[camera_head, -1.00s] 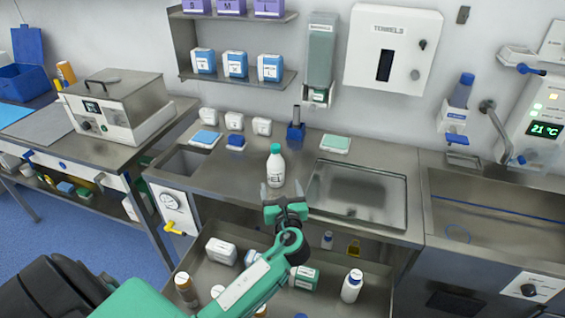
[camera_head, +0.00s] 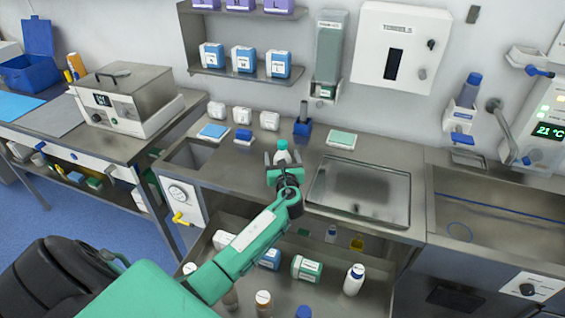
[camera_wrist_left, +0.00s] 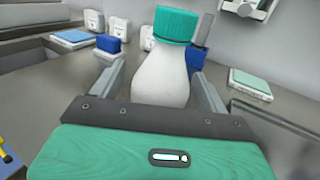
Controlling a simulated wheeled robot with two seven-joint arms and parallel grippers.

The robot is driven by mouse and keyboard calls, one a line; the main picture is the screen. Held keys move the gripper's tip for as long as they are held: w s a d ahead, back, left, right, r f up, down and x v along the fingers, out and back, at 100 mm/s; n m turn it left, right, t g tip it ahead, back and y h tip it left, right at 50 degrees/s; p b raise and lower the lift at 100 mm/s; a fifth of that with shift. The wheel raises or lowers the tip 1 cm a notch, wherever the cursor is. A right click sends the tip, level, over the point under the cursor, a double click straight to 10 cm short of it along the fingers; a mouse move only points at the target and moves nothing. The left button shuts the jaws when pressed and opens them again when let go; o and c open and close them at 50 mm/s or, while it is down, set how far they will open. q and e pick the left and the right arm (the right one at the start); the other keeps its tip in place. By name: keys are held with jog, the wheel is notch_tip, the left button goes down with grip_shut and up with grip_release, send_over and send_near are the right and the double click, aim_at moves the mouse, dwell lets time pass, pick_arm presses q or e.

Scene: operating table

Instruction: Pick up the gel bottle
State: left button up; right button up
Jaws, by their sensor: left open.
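The gel bottle (camera_head: 282,152) is white with a teal cap and stands upright on the steel counter. In the head view my left gripper hides most of it, leaving the cap and neck in sight. In the left wrist view the bottle (camera_wrist_left: 160,70) stands between the two fingers, its lower part hidden by the gripper body. My left gripper (camera_head: 283,158) is open, with one finger on each side of the bottle. I see a gap beside the fingers in the left wrist view (camera_wrist_left: 160,92); contact cannot be made out. My right gripper is not in view.
A steel sink tray (camera_head: 362,190) lies right of the bottle. Behind stand a blue holder (camera_head: 303,127), a teal-topped pad (camera_head: 341,139) and several white boxes. An open drawer (camera_head: 330,285) with bottles and boxes lies below my left arm.

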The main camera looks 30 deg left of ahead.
pick_arm(q)
jog(key=shift+w+a, duration=0.25)
jog(key=shift+w, duration=0.1)
jog(key=c, duration=1.3)
jog(key=shift+r, duration=0.1)
